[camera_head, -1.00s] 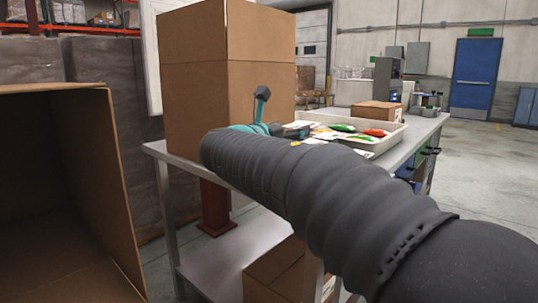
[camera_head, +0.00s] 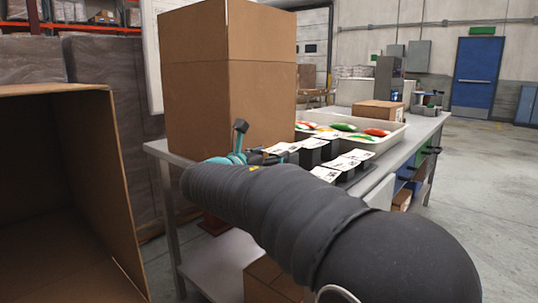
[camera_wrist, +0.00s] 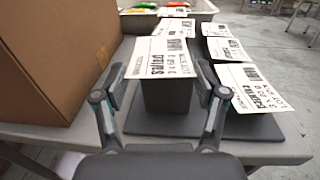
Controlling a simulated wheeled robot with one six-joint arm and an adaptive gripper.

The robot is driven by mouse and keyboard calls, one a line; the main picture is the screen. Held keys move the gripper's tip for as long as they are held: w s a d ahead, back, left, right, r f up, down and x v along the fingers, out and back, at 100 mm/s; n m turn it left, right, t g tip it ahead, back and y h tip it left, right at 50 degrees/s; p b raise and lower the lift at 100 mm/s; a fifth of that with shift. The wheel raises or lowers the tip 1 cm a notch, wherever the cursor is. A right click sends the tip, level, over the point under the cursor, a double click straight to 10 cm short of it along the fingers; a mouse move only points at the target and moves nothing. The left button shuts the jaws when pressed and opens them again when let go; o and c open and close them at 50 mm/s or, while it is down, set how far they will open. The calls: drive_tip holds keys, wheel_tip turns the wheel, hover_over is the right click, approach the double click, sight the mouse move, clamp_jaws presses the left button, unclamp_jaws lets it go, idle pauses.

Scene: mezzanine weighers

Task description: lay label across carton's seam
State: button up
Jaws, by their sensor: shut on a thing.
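A tall brown carton (camera_head: 245,95) stands on the bench, with a horizontal seam line across its upper part. Its side also shows at the left of the wrist view (camera_wrist: 60,50). My gripper (camera_wrist: 158,70) is at a printed white label (camera_wrist: 161,50) over a black block, one finger at each side of the label. It is shut on the label; the exact contact is hard to see. In the head view my arm partly hides the gripper, and the label is apart from the carton.
Other labels (camera_wrist: 238,74) lie on black blocks to the right. A pale tray (camera_head: 384,143) of colourful packets stands behind them. A smaller carton (camera_head: 378,111) is farther along the bench (camera_head: 425,124). An open box (camera_head: 60,190) fills the left foreground.

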drive_tip(key=shift+f, duration=0.25)
drive_tip(key=o, duration=0.7)
drive_tip(key=shift+b, duration=0.55)
